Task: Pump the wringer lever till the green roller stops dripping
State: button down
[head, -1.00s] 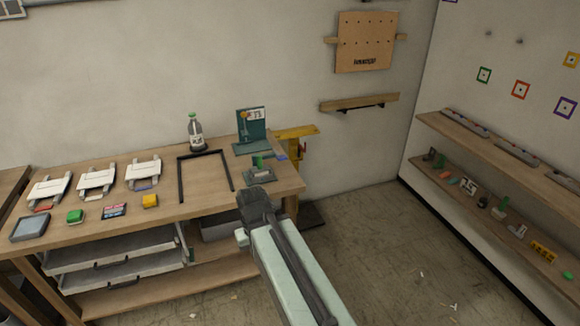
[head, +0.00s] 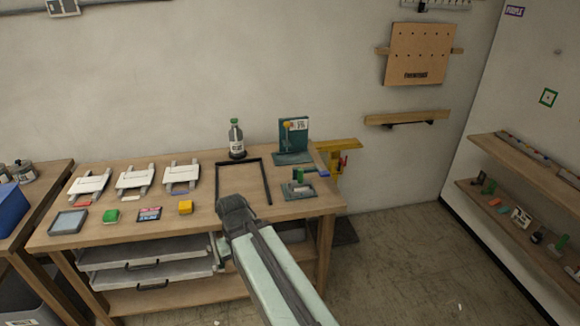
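On the workbench (head: 110,222) stands a teal upright device (head: 293,137) with a yellow part and a white label on its front. In front of it, near the bench's right end, is a small grey base with a green part (head: 299,176) on top. I cannot tell which of these carries the wringer lever or the green roller, and no drips can be made out. My gripper (head: 236,208) is a dark shape at the end of my pale green arm, in front of the bench's front edge, left of the green part and apart from it. Its fingers cannot be made out.
A black rectangular frame (head: 267,182) lies mid-bench, with a green-capped bottle (head: 236,138) behind it. White frames, a grey tray (head: 68,222), and green and yellow blocks are on the left. A yellow stand (head: 337,146) adjoins the right end.

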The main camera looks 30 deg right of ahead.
aim_at(323, 173)
jog(key=u, duration=0.45)
jog(key=i, duration=1.45)
jog(key=z, duration=0.4)
